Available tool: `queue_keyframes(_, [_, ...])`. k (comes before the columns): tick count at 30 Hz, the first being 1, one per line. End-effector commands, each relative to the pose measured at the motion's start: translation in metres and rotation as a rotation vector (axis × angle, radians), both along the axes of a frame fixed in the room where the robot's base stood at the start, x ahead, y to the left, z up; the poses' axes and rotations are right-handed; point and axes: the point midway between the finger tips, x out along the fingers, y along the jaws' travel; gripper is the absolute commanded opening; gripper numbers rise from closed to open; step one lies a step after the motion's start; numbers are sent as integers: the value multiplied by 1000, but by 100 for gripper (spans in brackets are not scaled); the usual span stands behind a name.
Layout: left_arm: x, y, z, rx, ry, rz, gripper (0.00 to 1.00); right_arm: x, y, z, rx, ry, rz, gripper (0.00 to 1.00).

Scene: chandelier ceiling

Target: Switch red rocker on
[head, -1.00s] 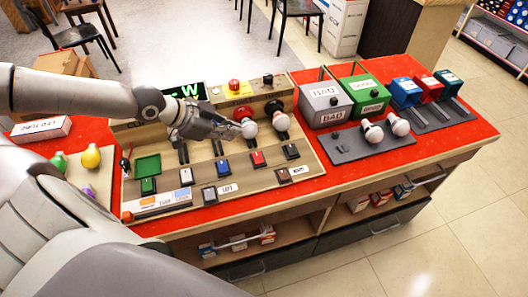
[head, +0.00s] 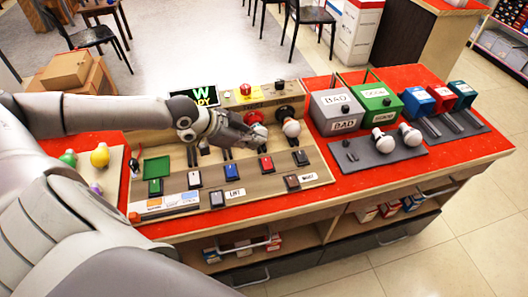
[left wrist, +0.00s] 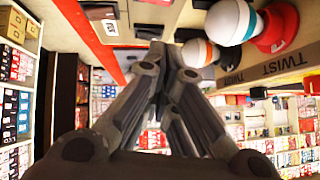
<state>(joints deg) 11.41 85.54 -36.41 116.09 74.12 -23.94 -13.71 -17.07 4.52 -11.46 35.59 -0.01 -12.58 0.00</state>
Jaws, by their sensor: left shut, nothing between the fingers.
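The red rocker (head: 265,163) sits on the wooden control board (head: 325,176), in the row of coloured rockers between a blue and a black one. My left gripper (head: 261,138) is shut and empty above the board, a little behind the red rocker, with a visible gap in the picture. Its shut fingers (left wrist: 168,58) also fill the middle of the left wrist view. The red rocker cannot be made out there. My right gripper is not in view.
Grey BAD (head: 336,110) and green (head: 376,104) boxes stand to the right. A small screen (head: 203,97) is at the back.

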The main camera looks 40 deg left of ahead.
Motion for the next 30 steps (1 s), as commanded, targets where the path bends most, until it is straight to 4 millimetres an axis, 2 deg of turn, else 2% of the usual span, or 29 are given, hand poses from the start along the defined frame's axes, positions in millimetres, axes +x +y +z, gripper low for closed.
queue_keyframes(13, [31, -19, -36, -3, 1, 1, 0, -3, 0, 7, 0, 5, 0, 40])
queue_keyframes(19, [33, -13, -63, 0, 3, 1, 0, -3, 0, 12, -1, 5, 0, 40])
queue_keyframes(24, [34, -12, -72, 1, 1, 0, 0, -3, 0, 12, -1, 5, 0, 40])
queue_keyframes(30, [33, -12, -73, 1, 0, -1, 0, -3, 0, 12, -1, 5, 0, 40])
